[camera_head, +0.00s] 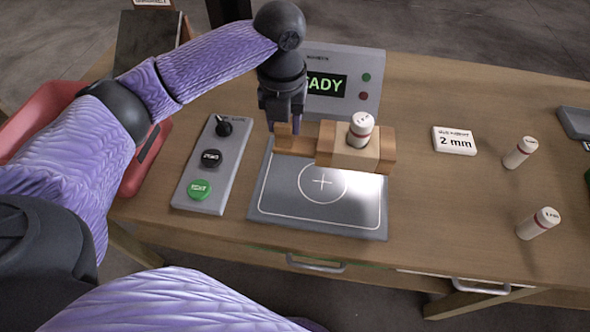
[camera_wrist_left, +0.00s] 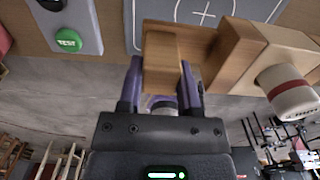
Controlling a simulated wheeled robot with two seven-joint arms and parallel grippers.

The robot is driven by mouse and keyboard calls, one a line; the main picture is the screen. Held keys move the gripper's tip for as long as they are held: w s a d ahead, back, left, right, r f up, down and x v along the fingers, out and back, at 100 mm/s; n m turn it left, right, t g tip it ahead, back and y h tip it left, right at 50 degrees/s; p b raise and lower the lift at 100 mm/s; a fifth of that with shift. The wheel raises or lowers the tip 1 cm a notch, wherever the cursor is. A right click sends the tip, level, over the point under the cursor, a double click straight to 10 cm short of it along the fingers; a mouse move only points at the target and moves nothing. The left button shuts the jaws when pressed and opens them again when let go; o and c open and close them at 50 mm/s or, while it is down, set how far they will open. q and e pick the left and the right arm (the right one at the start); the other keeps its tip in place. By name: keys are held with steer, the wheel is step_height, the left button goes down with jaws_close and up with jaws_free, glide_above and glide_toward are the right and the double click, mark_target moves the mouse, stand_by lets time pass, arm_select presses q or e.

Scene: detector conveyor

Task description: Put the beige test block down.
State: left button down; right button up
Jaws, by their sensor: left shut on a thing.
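The beige test block (camera_head: 352,158) has brown wooden pieces at its sides and a wooden handle (camera_head: 293,143) reaching left. It is over the back edge of the grey pad (camera_head: 264,204), which has a white cross and circle. I cannot tell whether it touches the pad. A white cylinder with a red band (camera_head: 361,131) stands on top. My left gripper (camera_head: 283,128) is shut on the handle's end. In the left wrist view, the fingers (camera_wrist_left: 160,80) straddle the handle, with the block (camera_wrist_left: 265,55) to the right. My right gripper is out of view.
A control panel (camera_head: 228,166) with a green button lies left of the pad. A display box (camera_head: 368,67) reading READY stands behind. A "2 mm" card (camera_head: 454,140) and two banded cylinders (camera_head: 521,152) (camera_head: 538,223) are on the right. A red bin (camera_head: 135,176) is at left.

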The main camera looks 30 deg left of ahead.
arm_select(q)
steer(key=shift+s+a+f, duration=0.1)
steer(key=shift+s+a, duration=0.05)
steer(key=shift+a, duration=0.15)
step_height(320, 180, down, 10)
steer(key=b, duration=0.3)
steer(key=shift+c, duration=1.4)
jaws_free()
step_height(320, 180, up, 12)
steer(key=p, duration=0.3)
steer(key=shift+f+p, duration=0.25)
steer(key=shift+p, duration=0.05)
steer(key=shift+r, duration=0.4)
